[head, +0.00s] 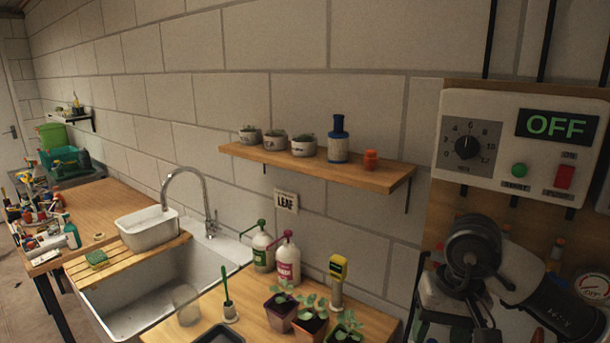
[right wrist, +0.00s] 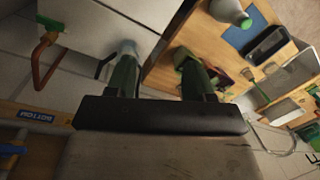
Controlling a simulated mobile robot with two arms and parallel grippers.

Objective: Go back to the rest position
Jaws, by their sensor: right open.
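My right gripper (right wrist: 157,58) is open in the right wrist view, with its two dark green fingers apart and nothing seen between them. A wooden bench top lies beyond the fingers, with the right finger overlapping small dark items there; whether they touch cannot be told. In the head view, part of my right arm (head: 474,250) shows at the lower right, in front of the control panel; its gripper is not seen there. My left gripper is in neither view.
In the head view a wooden bench (head: 262,322) holds seedling pots (head: 311,326), pump bottles (head: 287,264) and a yellow-topped meter (head: 337,280). A sink (head: 140,300) lies left. A wall shelf (head: 330,168) and a control panel (head: 520,147) reading OFF are behind.

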